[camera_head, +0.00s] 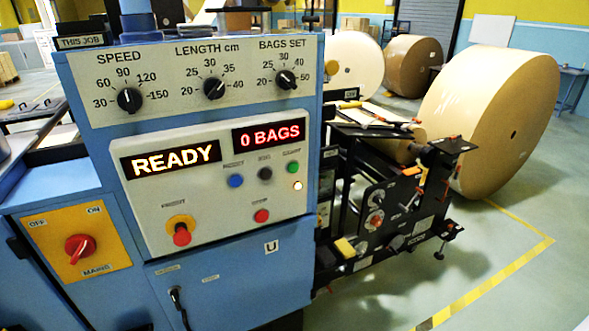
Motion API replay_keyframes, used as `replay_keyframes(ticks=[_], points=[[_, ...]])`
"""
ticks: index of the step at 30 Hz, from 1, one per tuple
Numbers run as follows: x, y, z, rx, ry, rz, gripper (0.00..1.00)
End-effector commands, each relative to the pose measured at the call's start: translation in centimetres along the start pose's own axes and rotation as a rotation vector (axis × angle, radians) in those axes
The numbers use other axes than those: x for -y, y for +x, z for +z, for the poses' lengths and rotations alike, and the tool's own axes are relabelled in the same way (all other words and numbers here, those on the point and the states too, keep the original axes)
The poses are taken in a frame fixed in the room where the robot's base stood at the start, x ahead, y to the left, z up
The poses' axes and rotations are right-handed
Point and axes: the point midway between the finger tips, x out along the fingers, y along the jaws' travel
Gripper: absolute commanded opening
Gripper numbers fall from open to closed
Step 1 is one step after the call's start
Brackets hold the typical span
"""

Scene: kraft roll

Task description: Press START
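A blue machine cabinet with a light control panel (215,235) fills the left and middle of the head view. Three small buttons sit in a row below the displays: blue (235,181), black (265,173) and green (292,167). Their labels are too small to read surely, so I cannot confirm which says START. A small white lamp (297,185) glows below the green button. The left display (171,160) reads READY and the right display (269,134) reads 0 BAGS. My gripper is not in view.
A red button (261,216) and a red mushroom button on yellow (181,235) sit lower on the panel. Three dials line the top, including SPEED (130,99). The red MAINS switch (80,248) is lower left. Black machinery and a large kraft roll (485,120) stand right.

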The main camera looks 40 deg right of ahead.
Motion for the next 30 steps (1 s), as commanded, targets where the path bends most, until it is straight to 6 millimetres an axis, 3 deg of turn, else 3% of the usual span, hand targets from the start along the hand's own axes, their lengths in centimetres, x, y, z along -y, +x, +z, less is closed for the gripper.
replay_keyframes(ticks=[3,7,8,30], points=[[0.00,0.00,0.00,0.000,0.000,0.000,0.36],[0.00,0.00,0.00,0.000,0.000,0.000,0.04],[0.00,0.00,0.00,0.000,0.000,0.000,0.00],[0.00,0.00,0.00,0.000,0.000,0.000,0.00]])
